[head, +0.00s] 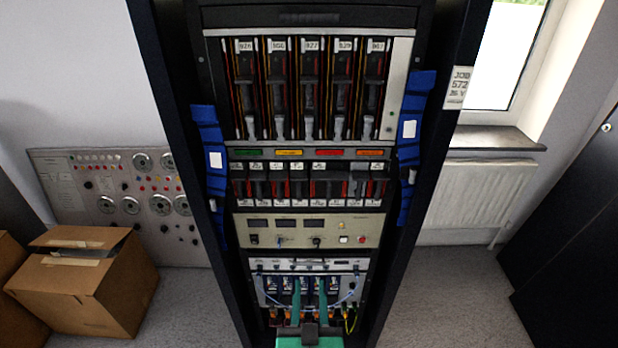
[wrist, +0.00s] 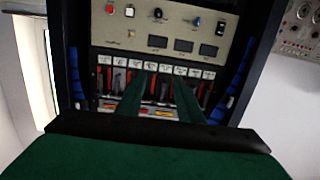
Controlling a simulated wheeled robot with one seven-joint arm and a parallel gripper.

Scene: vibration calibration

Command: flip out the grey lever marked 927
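The tall dark rack's top row holds several upright modules with white number labels. The middle label (head: 311,45) seems to read 927, though the print is small. Below it is that module's light grey lever (head: 310,128), low on the module front. Similar grey levers sit on either side. My gripper (head: 309,284) is at the bottom of the head view, in front of the lower rack and well below the lever. Its two green fingers are apart with nothing between them. The wrist view shows the open fingers (wrist: 158,82) upside down; the 927 lever cannot be made out there.
A second row of black and red modules (head: 310,187) lies below the top row, then a beige panel (head: 309,230) with knobs. Blue straps (head: 212,160) hang on both rack posts. Cardboard boxes (head: 85,290) stand on the floor at left; a radiator (head: 480,195) is at right.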

